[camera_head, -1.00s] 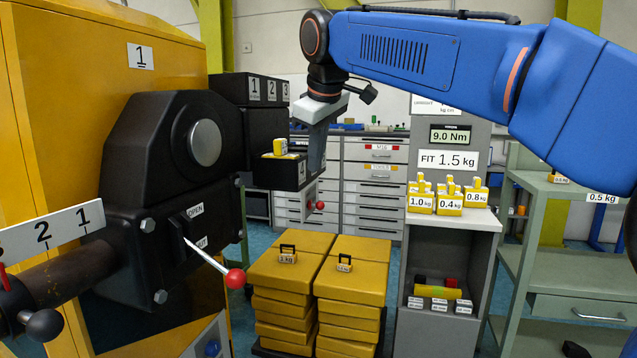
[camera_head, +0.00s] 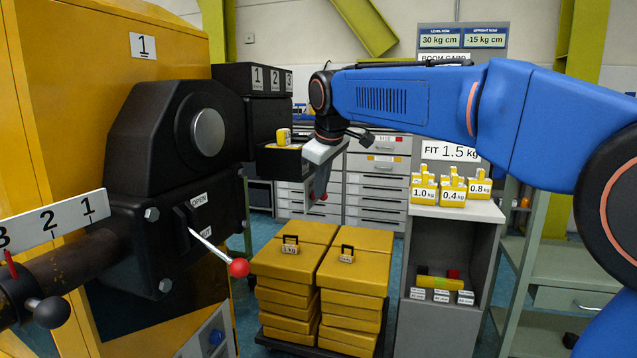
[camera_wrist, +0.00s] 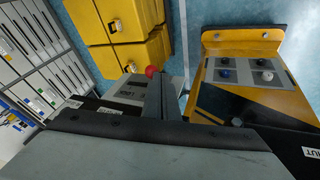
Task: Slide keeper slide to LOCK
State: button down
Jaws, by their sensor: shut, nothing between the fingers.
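A small red knob (camera_wrist: 151,71) shows in the wrist view at a pale grey plate (camera_wrist: 130,92) with small labels, too small to read. This looks like the keeper slide, but I cannot be sure, and its position cannot be read. In the head view only a bit of red (camera_head: 323,197) shows beside my gripper (camera_head: 318,188), which hides most of the plate. In the wrist view my gripper (camera_wrist: 161,82) is shut and empty, its fingers just beside the knob. I cannot tell whether they touch it.
A lever with a red ball (camera_head: 238,267) sticks out from the black gate housing (camera_head: 165,150) at left. A black tray (camera_head: 278,160) with a yellow weight is close left of my gripper. Stacked yellow blocks (camera_head: 300,262) stand below. A grey weight stand (camera_head: 455,212) is at right.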

dwell(0.3)
jog(key=shift+d, duration=0.1)
jog(key=w, duration=0.1)
jog(key=w+d, duration=0.1)
jog(key=w, duration=0.1)
jog(key=w+d, duration=0.1)
jog(key=w, duration=0.1)
jog(key=shift+w, duration=0.25)
jog(key=shift+s+a, duration=0.1)
jog(key=shift+s, duration=0.05)
jog(key=s+a+r, duration=0.1)
jog(key=s+r, duration=0.1)
jog(key=s, duration=0.1)
jog(key=shift+a+r, duration=0.25)
jog(key=shift+a, duration=0.15)
jog(key=v, duration=0.9)
jog(key=shift+s+r, duration=0.2)
jog(key=shift+r, duration=0.05)
jog(key=shift+d, duration=0.1)
